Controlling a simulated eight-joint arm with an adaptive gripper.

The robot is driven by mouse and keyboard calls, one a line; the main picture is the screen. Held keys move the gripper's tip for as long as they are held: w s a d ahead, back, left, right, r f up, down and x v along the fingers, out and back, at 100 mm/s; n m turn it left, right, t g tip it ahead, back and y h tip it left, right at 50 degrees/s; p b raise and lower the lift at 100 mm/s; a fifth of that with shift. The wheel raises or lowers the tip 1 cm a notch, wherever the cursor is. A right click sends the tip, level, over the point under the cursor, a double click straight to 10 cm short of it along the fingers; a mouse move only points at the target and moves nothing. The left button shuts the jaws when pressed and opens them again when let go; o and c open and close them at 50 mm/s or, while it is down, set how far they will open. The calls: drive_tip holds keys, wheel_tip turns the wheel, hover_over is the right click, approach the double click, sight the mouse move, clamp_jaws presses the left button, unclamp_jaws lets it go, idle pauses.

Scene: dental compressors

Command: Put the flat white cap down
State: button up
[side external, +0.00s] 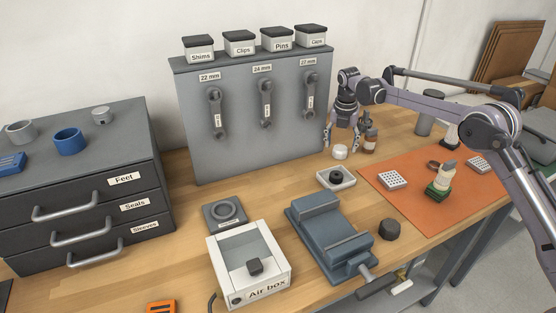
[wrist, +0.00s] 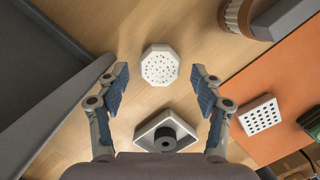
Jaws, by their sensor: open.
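The flat white cap (wrist: 160,65) is an octagonal piece with small holes in its top. It lies flat on the wooden bench in the wrist view, centred a little beyond my fingertips. In the side external view the white cap (side external: 340,152) sits on the bench just below my gripper (side external: 342,140). My gripper also shows in the wrist view (wrist: 161,72). Its two blue-padded fingers are spread wide, one to each side of the cap, with clear gaps. Nothing is held between them.
A white tray (side external: 348,184) with a dark round part stands close by. The grey tool panel (side external: 240,140) rises to the left. An orange mat (side external: 420,210) with perforated white blocks lies right. A blue-grey vise (side external: 325,240) stands in front.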

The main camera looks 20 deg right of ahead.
sight(339, 151)
drive_tip(key=s+a+r+m+t, duration=0.1)
drive_tip(key=s+r+m, duration=0.25)
drive_tip(key=r, duration=0.55)
drive_tip(key=s+a+r+m, duration=0.1)
drive_tip(key=s+r+m, duration=0.2)
drive_tip(key=s+r, duration=0.35)
drive_tip(key=s+a+r+m+t+y, duration=0.1)
drive_tip(key=s+m+t, duration=0.1)
drive_tip(key=s+m, duration=0.6)
drive_tip(key=s+a+r+m+t, duration=0.1)
drive_tip(key=s+m, duration=0.4)
drive_tip(key=s, duration=0.5)
drive_tip(key=s+a+f+m+t, duration=0.1)
drive_tip(key=s+f+m+t, duration=0.1)
drive_tip(key=s+f+m, duration=0.5)
drive_tip(key=shift+s+f, duration=0.45)
drive_tip(key=shift+s, duration=0.7)
